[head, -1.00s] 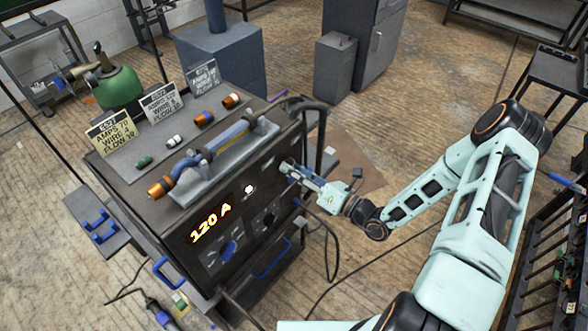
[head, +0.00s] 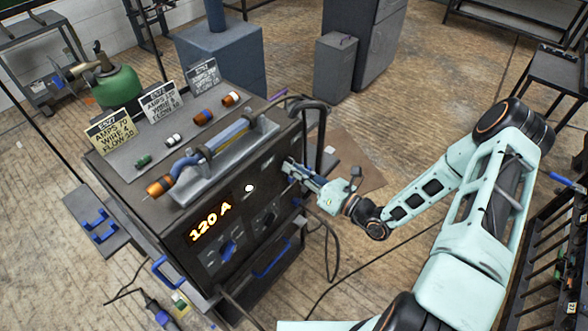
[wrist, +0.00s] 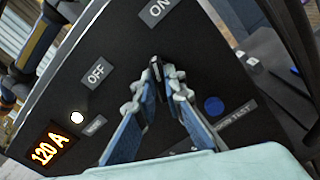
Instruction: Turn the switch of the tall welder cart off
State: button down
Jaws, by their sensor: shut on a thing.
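The tall welder cart (head: 130,195) stands at left centre in the head view, with its dark front panel facing my arm. Its display (head: 210,222) is lit and reads 120 A; it also shows in the wrist view (wrist: 49,149). The switch (wrist: 155,68) is a small dark lever on the panel, below the ON label (wrist: 157,10) and to the right of the OFF label (wrist: 96,73). My gripper (wrist: 158,88) is shut on the switch, and its fingertips hide part of it. In the head view my gripper (head: 290,170) reaches the panel's upper right.
A white lamp (wrist: 77,117) glows near the display. A blue button (wrist: 213,105) sits right of my fingers. A torch (head: 200,158) lies on the cart top behind the panel. A black hose (head: 325,125) hangs at the cart's right side, close to my gripper.

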jog(key=n+b, duration=0.2)
jog(key=n, duration=0.4)
jog(key=n+b, duration=0.2)
jog(key=n, duration=0.5)
jog(key=shift+s+a+f+n, duration=0.1)
jog(key=shift+s+n, duration=0.05)
jog(key=shift+n, duration=0.15)
dwell(0.4)
jog(key=c, duration=2)
grip_release()
jog(key=v, duration=1.2)
